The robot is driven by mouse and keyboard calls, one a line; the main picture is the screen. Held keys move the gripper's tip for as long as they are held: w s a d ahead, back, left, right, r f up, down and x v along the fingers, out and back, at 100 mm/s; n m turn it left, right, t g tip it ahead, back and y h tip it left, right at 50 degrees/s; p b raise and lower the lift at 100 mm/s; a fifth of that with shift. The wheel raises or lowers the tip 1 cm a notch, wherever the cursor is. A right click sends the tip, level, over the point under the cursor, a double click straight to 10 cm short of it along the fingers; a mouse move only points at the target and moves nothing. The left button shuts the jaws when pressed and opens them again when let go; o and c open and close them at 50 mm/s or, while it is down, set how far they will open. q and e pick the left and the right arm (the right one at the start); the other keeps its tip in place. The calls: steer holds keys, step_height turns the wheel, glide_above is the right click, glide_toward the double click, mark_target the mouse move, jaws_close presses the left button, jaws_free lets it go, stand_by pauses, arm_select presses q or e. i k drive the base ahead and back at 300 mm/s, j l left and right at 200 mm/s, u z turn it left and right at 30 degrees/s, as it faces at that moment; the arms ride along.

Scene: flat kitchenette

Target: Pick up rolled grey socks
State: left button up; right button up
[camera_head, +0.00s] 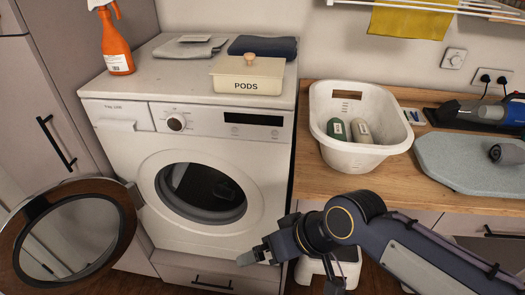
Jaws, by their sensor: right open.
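The rolled grey socks (507,153) appear to be the small dark grey roll on the grey-blue padded board, at the right edge of the head view. My right gripper (288,268) is open and low in front of the washing machine, near its lower right corner. It is empty and well to the left of and below the roll, not touching it. My left gripper does not show.
A white basket (358,158) holding a green item (337,129) and a pale item (361,131) stands on the wooden counter (308,188). The padded board (466,165) lies right of it. A blue vacuum (493,112) lies behind. The washer door (75,232) hangs open.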

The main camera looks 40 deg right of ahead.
mark_target(506, 154)
steer(key=z, duration=2.9)
steer(key=i+u, duration=0.1)
steer(key=u, duration=0.7)
steer(key=i+l+u, duration=0.15)
steer(key=l+u, duration=0.2)
steer(key=i+l+u, duration=0.1)
steer(key=l+u, duration=0.55)
steer(key=i+l, duration=0.1)
steer(key=l, duration=0.65)
steer(key=i+l+u, duration=0.15)
steer(key=l, duration=0.6)
steer(key=k, duration=0.05)
